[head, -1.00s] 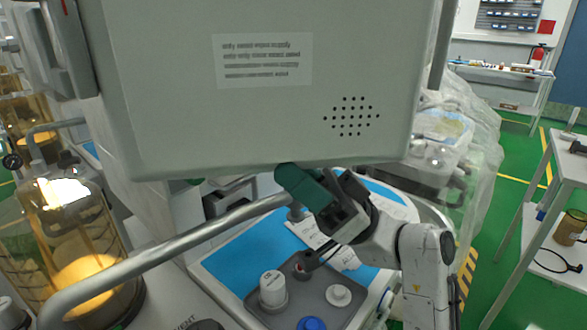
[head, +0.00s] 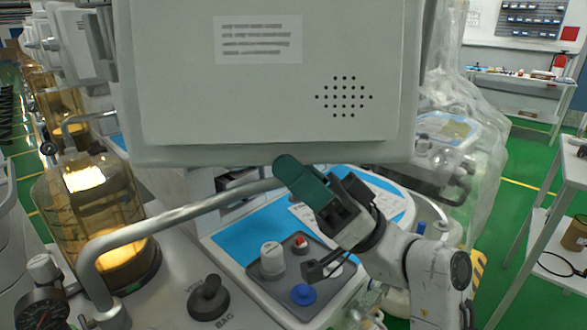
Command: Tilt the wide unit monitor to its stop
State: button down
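The monitor (head: 190,95) is a wide pale grey panel filling the upper middle of the head view. Its facing side has a printed label and a round patch of speaker holes. Its lower edge runs nearly level. My gripper (head: 306,222) is below that edge, right of centre. Its dark green finger end (head: 298,180) is at the lower edge, overlapping it in the picture; whether it touches cannot be told. A dark thin part shows lower down, and the finger gap is unclear. The monitor's top and mount are out of view.
A curved metal rail (head: 180,213) crosses below the monitor. Under it is a blue work surface (head: 240,238) with a grey tray of knobs (head: 285,278). An amber canister (head: 95,215) stands left. A plastic-draped unit (head: 465,130) and a white table (head: 545,200) stand right.

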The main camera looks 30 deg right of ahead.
jog(key=c, duration=0.7)
grip_release()
jog(key=shift+s+d+r, duration=0.1)
jog(key=shift+s+r, duration=0.1)
jog(key=b+v, duration=0.3)
jog(key=v, duration=0.8)
jog(key=shift+w, duration=0.1)
